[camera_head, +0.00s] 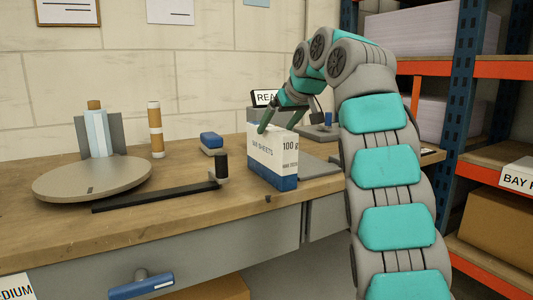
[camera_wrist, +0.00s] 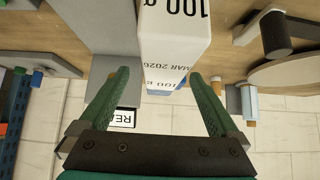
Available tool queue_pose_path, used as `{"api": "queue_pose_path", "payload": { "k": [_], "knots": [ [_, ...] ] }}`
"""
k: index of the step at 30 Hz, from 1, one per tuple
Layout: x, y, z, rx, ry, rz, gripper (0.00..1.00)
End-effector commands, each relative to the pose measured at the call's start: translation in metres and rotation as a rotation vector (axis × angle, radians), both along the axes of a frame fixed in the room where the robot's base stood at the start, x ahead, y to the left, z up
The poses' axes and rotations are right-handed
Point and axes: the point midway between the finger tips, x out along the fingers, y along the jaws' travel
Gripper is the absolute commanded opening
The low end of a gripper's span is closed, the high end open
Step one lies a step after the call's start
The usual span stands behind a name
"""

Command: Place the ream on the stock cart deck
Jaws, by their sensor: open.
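The ream (camera_head: 272,165) is a white and blue block marked "100 g" and "SHEETS". It stands upright on the wooden workbench near its front edge. My gripper (camera_head: 280,127) is open at the top of the ream, with its green fingers pointing down. In the wrist view, the ream (camera_wrist: 175,45) lies between and beyond the fingertips of my gripper (camera_wrist: 158,76), with a visible gap on the left side. Contact on the right side is hard to tell. I cannot make out the stock cart deck in either view.
A round turntable (camera_head: 92,181) and a black bar with an upright handle (camera_head: 160,196) are left of the ream. A blue block (camera_head: 211,142) sits behind. A grey plate (camera_head: 313,169) is to the right. Orange and blue shelving (camera_head: 490,175) with boxes stands at the far right.

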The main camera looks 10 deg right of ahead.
Motion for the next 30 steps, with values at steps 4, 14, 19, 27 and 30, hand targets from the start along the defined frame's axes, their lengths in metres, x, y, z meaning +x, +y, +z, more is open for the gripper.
{"api": "queue_pose_path", "payload": {
  "k": [4, 14, 19, 27, 30],
  "knots": [
    [0.006, 0.002, -0.005, -0.002, -0.004, 0.005, 0.97],
    [0.025, 0.01, -0.024, -0.002, -0.002, 0.004, 0.97],
    [0.042, 0.018, -0.04, -0.002, -0.002, 0.004, 0.97],
    [0.053, 0.022, -0.053, -0.001, -0.002, 0.004, 0.97],
    [0.053, 0.022, -0.052, -0.001, -0.002, 0.004, 0.96]
  ]
}}
